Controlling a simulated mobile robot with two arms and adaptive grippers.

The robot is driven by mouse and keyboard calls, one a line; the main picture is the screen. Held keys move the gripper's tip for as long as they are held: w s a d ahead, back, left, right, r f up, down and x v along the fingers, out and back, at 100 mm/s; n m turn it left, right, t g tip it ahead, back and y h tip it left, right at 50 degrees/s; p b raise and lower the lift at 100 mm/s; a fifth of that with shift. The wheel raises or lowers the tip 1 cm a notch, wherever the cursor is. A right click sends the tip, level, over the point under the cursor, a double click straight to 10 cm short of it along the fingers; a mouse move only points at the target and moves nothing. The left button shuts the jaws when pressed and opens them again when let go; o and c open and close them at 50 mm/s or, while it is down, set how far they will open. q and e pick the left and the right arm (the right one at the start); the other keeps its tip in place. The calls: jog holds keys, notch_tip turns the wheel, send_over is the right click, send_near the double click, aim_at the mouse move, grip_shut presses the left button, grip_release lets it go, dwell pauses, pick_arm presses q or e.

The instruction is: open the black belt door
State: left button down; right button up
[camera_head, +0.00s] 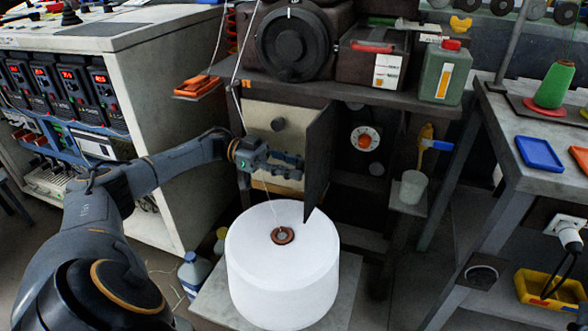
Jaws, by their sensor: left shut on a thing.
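The black belt door (319,150) is a dark upright panel under the bench. It stands out toward me at an angle, with a dark recess to its right. My left gripper (289,167) reaches in from the left, and its fingers are shut at the left side of the black door. The exact contact on the door is too small to make out. My right gripper is not in view.
A big white thread spool (281,275) stands close below the door. A beige panel (262,117) with a round knob is behind my gripper. An orange-centred dial (365,140) sits in the recess. A grey cup (412,187) is at right; bottles (193,273) stand left of the spool.

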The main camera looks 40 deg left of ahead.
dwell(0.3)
pick_arm(q)
jog(key=c, duration=1)
grip_release()
jog(key=shift+a, duration=0.15)
jog(key=v, duration=1.1)
jog(key=shift+a, duration=0.35)
jog(key=shift+s, duration=0.15)
jog(key=shift+s, duration=0.1)
